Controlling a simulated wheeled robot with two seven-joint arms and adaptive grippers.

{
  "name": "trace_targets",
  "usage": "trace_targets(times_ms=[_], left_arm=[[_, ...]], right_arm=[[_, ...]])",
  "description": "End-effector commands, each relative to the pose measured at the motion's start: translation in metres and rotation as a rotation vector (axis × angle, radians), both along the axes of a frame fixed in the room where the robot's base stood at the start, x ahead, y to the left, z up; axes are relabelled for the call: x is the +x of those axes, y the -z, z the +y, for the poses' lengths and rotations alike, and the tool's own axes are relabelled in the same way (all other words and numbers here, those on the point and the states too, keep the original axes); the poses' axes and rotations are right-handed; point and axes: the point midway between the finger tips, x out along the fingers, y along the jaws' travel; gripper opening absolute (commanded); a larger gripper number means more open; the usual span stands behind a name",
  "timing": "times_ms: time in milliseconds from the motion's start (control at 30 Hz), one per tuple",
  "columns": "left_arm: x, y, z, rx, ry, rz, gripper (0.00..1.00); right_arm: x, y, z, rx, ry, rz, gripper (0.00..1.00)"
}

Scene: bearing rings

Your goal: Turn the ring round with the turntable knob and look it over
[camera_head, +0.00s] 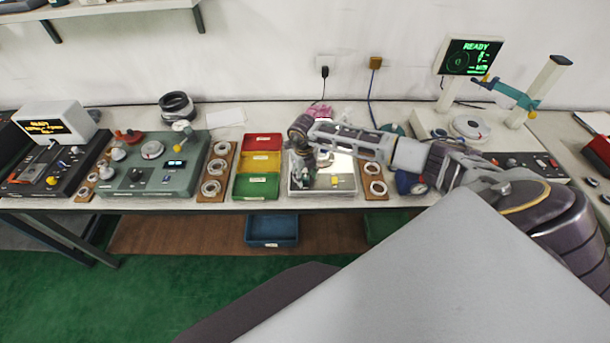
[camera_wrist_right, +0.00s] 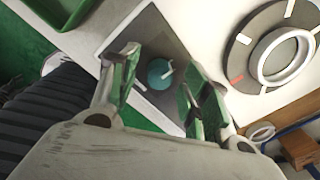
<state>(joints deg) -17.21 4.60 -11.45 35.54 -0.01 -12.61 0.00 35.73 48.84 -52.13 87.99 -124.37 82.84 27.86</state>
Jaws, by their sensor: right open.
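The turntable (camera_wrist_right: 238,58) is a dark disc with white marks and one red mark, at the upper right of the wrist view. A pale ring (camera_wrist_right: 257,62) lies flat on it. The teal turntable knob (camera_wrist_right: 160,74) with a white pointer is on a dark square plate, left of the disc. My right gripper (camera_wrist_right: 157,88) is open, its fingers apart with the knob showing between them; contact cannot be told. In the head view my right gripper (camera_head: 303,160) is over the bright inspection station (camera_head: 320,187), and my arm hides part of it. My left gripper is not in view.
Red, yellow and green bins (camera_head: 257,187) stand left of the station. A blue bin (camera_head: 272,230) is below the table. A READY screen (camera_head: 468,57) stands at the back right.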

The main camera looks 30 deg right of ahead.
Motion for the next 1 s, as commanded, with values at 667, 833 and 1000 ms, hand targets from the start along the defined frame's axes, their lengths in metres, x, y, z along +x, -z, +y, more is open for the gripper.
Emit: trace_targets(times_ms=[667, 833, 1000], left_arm=[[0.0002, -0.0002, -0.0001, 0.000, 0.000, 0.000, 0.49], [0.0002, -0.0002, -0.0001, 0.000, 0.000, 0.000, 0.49], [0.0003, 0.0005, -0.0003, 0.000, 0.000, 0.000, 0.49]], right_arm=[[-0.0001, 0.0030, 0.0002, 0.000, 0.000, 0.000, 0.08], [0.0000, 0.0029, 0.0002, 0.000, 0.001, 0.000, 0.01], [0.0001, 0.0029, 0.0001, 0.000, 0.021, 0.000, 0.01]])
